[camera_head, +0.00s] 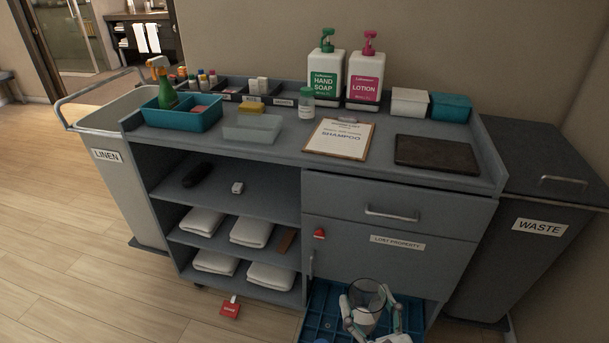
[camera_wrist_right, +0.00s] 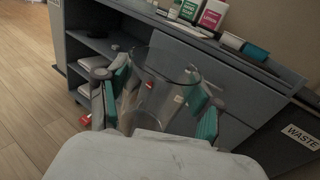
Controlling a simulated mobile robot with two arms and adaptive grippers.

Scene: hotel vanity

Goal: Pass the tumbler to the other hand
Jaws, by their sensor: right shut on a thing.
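A clear, see-through tumbler (camera_head: 368,292) is at the bottom centre-right of the head view, in front of the cart's lower part. My right gripper (camera_head: 368,311) is shut on it, with a teal-padded finger on each side. In the right wrist view the tumbler (camera_wrist_right: 165,68) stands between the two fingers of my right gripper (camera_wrist_right: 160,100), its open rim facing away from the palm. The tumbler looks empty, and the cart shows through it. My left gripper is in neither view.
A grey housekeeping cart (camera_head: 400,215) fills the middle, its top holding bottles, boxes, a clipboard (camera_head: 340,138) and a dark tray (camera_head: 437,154). A blue tray (camera_head: 322,312) lies low behind the tumbler. A red tag (camera_head: 230,309) is on the floor. A waste bin (camera_head: 540,227) stands right.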

